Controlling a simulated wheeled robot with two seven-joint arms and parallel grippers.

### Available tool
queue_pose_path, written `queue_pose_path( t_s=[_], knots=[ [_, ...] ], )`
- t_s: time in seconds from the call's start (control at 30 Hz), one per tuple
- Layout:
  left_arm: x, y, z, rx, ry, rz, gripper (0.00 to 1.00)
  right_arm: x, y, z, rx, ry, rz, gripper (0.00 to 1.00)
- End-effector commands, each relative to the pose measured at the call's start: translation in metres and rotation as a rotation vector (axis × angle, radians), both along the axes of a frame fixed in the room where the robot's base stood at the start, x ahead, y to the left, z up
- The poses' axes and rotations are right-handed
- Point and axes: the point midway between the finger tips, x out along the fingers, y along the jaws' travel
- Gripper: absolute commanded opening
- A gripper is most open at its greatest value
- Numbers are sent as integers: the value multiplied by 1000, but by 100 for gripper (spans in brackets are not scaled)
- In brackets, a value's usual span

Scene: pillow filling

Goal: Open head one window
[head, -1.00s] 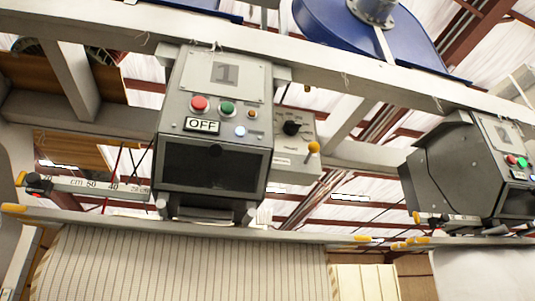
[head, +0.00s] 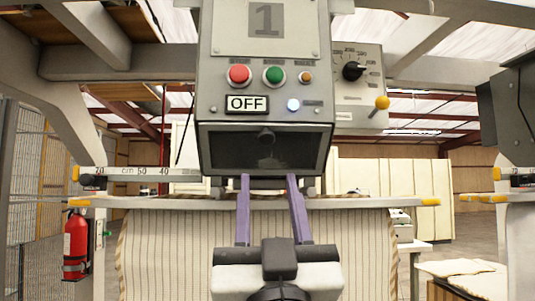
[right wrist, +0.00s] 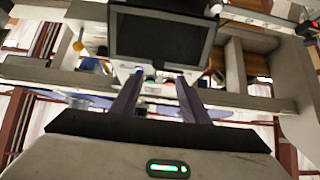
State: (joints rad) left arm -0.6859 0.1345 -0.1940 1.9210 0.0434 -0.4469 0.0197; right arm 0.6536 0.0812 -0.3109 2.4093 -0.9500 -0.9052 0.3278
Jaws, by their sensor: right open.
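The grey filling head marked 1 (head: 222,70) hangs in the middle of the head view. The window also shows in the right wrist view (right wrist: 160,38). My right gripper (head: 268,180) points up below the window, with its two purple fingers apart and nothing between them. The fingertips are near the window's lower edge in the picture; I cannot tell whether they touch it. In the right wrist view the fingers (right wrist: 157,85) also stand apart below the window. My left gripper is not in view.
The panel has a red button (head: 239,75), a green button (head: 274,75) and an OFF display (head: 246,103). A dial box (head: 355,110) with a yellow-knobbed lever (head: 382,102) is on the right. A ruler bar (head: 140,171) is at left. A striped pillow cover (head: 170,250) hangs below.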

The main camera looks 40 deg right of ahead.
Motion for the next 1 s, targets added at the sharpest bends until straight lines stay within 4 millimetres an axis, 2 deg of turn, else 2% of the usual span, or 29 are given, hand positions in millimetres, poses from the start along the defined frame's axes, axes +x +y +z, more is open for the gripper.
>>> queue_pose_path(
  t_s=[0.03,0.17,0.5,0.7,1.0],
  knots=[
    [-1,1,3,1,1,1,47,-2,-2,9,0,-12,-6,41],
    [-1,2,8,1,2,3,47,6,-8,22,0,-15,-11,41],
    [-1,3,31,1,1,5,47,44,-31,65,0,-13,-9,41],
    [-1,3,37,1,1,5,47,56,-38,76,1,-11,-8,41],
    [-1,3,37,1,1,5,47,58,-39,77,1,-11,-6,41]
  ],
)
